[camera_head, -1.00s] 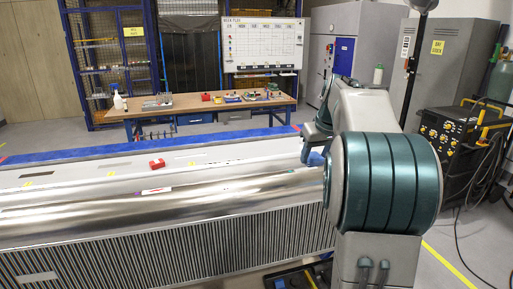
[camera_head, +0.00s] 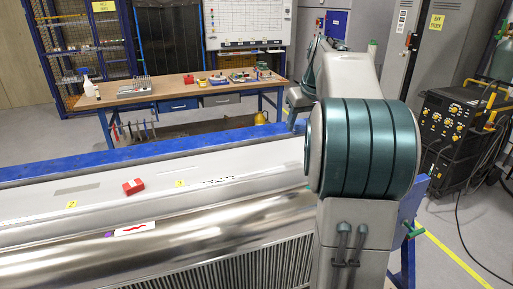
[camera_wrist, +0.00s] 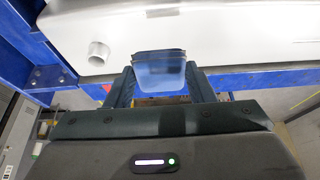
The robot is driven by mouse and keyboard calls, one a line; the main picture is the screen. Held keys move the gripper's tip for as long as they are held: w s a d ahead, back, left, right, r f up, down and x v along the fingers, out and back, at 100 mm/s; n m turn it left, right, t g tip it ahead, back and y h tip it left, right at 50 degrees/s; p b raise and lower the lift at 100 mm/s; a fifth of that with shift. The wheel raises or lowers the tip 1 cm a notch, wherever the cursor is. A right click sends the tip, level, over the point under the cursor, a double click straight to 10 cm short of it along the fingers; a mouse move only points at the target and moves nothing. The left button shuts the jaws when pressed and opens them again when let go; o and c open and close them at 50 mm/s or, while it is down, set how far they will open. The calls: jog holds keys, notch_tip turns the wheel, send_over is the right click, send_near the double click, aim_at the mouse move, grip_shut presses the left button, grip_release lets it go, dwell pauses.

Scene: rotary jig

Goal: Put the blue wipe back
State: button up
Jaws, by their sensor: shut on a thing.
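My gripper (camera_wrist: 159,77) shows in the wrist view, its two dark fingers shut on the blue wipe (camera_wrist: 160,72), a blue boxy shape between the fingertips. In the wrist view, the wipe lies in front of a blue beam and a pale metal surface; I cannot tell if it touches them.
The long metal jig (camera_head: 240,211) fills the lower head view. A wooden workbench (camera_head: 185,88) with tools stands behind. A black welding unit (camera_head: 455,125) is at right.

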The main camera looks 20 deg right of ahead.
jog(key=w+a+f+p, duration=0.1)
jog(key=w+a+f, duration=0.3)
jog(key=w+a, duration=0.1)
jog(key=w+a+f+p, duration=0.1)
jog(key=w+a+f, duration=0.1)
jog(key=a, duration=0.1)
jog(key=shift+w+a+f+p, duration=0.15)
jog(key=shift+f+p, duration=0.65)
jog(key=shift+f, duration=1.55)
jog(key=shift+f, duration=0.15)
jog(key=o, duration=1)
jog(key=shift+o, duration=0.2)
